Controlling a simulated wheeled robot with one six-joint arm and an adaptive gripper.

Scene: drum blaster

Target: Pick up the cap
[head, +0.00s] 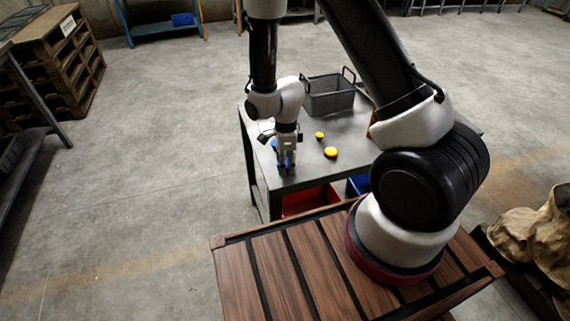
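Two small round yellow pieces that look like caps lie on the grey metal table (350,128). The larger yellow cap (330,152) is nearer to me, and the smaller yellow cap (320,135) is a little behind and left of it. My gripper (287,168) points down over the table's near left part, left of both caps and apart from them. Blue shows at its fingertips and at its left side; I cannot tell if this is part of the gripper or an object. The gap between the fingers is too small to make out.
A red bin (310,200) and a blue bin (358,185) sit below the tabletop. Wooden pallets (65,65) stand far left. The floor left of the table is clear.

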